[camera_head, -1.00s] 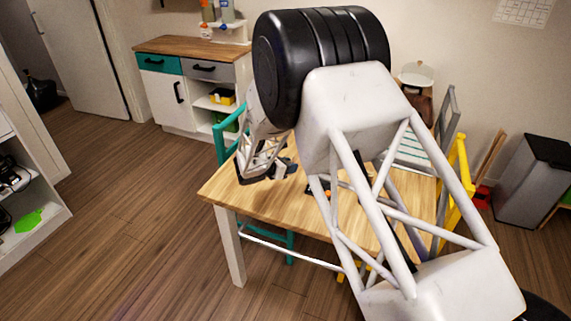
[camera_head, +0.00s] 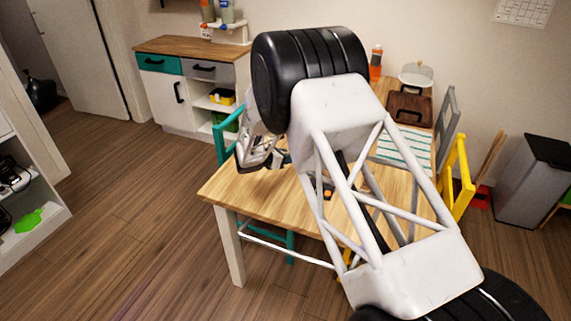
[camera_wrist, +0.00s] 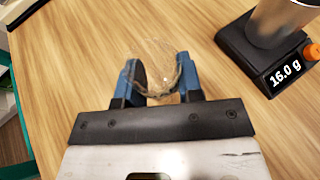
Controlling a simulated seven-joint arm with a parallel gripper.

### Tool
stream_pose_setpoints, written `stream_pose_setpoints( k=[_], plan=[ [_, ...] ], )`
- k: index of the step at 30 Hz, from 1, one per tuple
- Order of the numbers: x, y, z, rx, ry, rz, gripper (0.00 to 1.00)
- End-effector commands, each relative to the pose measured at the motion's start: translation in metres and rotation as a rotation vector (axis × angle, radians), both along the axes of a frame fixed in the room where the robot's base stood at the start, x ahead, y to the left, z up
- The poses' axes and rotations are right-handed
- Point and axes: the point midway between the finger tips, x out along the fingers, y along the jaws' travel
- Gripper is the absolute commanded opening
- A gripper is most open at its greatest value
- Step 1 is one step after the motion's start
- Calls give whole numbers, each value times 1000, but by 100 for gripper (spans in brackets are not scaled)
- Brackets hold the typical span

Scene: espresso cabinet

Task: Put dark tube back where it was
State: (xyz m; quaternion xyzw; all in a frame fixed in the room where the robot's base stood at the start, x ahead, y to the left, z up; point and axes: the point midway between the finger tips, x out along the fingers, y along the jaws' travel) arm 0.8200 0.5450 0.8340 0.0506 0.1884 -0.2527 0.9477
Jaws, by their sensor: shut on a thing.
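My gripper (camera_wrist: 155,80) is shut on a clear, see-through, round-mouthed tube (camera_wrist: 158,58), between its blue fingers above the wooden table. The tube looks empty, and nothing dark shows in it; its lower part is hard to make out. In the head view my gripper (camera_head: 280,159) is over the table's left part, partly hidden by my arm. A white rack (camera_head: 238,38) on the cabinet at the back holds grey tubes (camera_head: 227,12) with orange lower ends. I cannot tell whether a place in it is empty.
A black scale (camera_wrist: 262,62) reading 16.0 g bears a silver cylinder (camera_wrist: 280,18), right of my gripper. The table (camera_head: 262,200) also bears an orange bottle (camera_head: 376,62), a brown tray (camera_head: 408,108) and a striped mat (camera_head: 405,147). Teal and yellow chairs (camera_head: 462,172) flank it.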

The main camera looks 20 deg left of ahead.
Motion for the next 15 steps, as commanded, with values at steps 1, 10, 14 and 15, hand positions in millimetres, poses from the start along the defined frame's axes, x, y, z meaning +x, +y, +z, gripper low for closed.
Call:
stream_pose_setpoints(
  k=[1,10,14,15],
  plan=[
    [0,0,-4,-1,1,-1,10],
    [0,0,-31,-2,1,1,10],
    [0,0,-34,0,0,0,10],
    [0,0,-34,0,0,0,10]
  ],
)
